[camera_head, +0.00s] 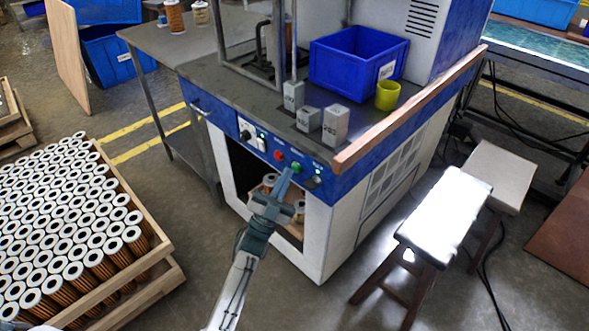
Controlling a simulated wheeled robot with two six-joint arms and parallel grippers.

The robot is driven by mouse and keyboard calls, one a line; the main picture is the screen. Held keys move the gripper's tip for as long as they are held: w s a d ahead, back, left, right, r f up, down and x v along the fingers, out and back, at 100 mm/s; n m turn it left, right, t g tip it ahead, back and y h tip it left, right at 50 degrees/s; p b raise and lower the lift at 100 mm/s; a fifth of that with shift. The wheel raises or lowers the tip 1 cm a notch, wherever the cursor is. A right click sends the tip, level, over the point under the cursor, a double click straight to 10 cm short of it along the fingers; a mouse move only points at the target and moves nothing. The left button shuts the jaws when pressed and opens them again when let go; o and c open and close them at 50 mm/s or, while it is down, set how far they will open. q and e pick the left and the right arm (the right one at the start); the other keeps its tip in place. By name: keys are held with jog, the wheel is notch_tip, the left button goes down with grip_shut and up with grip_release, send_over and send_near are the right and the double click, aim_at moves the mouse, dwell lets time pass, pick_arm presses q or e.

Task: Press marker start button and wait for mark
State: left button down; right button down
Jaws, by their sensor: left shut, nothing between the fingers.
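The marking machine (205,115) has a blue front panel with a red button (279,155), a green button (296,167) and a dark knob. My left gripper (287,176) is shut and empty. Its fingertips are at the panel, just below and beside the green button. I cannot tell whether they touch it. A cartridge (289,32) stands in the machine's fixture at the back of the top, partly hidden by the frame posts. My right gripper is not in view.
A pallet of cartridges (65,225) stands at the left. A blue bin (345,75), a yellow cup (387,95) and several metal blocks (336,124) sit on the machine top. Two stools (445,210) stand at the right. Floor before the machine is clear.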

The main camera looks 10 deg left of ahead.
pick_arm(q)
jog(key=shift+w+d, duration=0.2)
jog(key=shift+w, duration=0.1)
dwell(0.7)
dwell(0.3)
jog(key=shift+s+a, duration=0.4)
jog(key=shift+s, duration=0.25)
jog(key=s+a, duration=0.1)
jog(key=s+p, duration=0.1)
jog(key=s, duration=0.1)
jog(key=s+a+p, duration=0.1)
jog(key=shift+s+a, duration=0.15)
jog(key=shift+a, duration=0.2)
jog(key=shift+y, duration=0.3)
dwell(0.3)
